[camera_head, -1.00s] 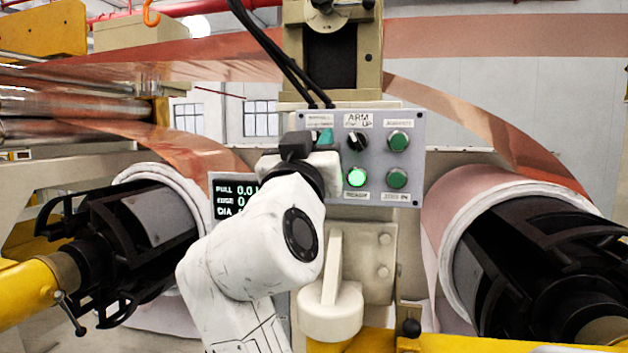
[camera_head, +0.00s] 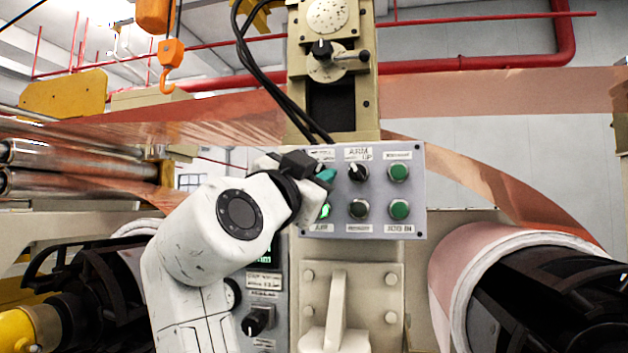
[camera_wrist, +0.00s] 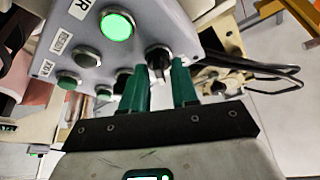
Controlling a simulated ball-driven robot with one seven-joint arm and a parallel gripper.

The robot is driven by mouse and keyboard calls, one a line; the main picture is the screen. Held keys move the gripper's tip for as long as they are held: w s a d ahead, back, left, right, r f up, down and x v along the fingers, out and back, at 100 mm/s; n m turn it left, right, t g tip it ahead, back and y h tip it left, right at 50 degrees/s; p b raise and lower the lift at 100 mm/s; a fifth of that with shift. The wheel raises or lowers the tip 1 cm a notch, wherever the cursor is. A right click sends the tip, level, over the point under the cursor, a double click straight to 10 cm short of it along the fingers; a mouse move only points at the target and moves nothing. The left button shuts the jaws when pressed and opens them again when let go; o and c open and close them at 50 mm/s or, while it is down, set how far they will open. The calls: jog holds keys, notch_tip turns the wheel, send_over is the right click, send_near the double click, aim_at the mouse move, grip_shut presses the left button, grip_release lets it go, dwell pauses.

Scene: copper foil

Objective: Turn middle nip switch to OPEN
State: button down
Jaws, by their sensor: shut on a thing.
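A grey control panel (camera_head: 418,185) carries knobs, buttons and labels; its labels are mostly too small to read. My gripper (camera_head: 325,177), with teal fingers, is at the panel's upper left and hides the switch there in the head view. In the wrist view a black knob with a pale pointer (camera_wrist: 158,62) sits between the fingertips, and my gripper (camera_wrist: 158,75) is shut on it. A blurred label is just above the fingers, so I cannot read the switch's position.
Beside it is the ARM knob (camera_head: 357,172). A lit green button (camera_head: 325,210) is below the gripper; it also shows in the wrist view (camera_wrist: 117,25). Black cables (camera_head: 262,75) hang above. A copper roll (camera_head: 460,270) stands at the right.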

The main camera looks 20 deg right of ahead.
dwell(0.4)
jog(key=c, duration=1.2)
grip_release()
jog(key=b+v, duration=0.1)
jog(key=v, duration=0.9)
jog(key=shift+s+a+f, duration=0.15)
jog(key=shift+s+a, duration=0.1)
jog(key=shift+a, duration=0.05)
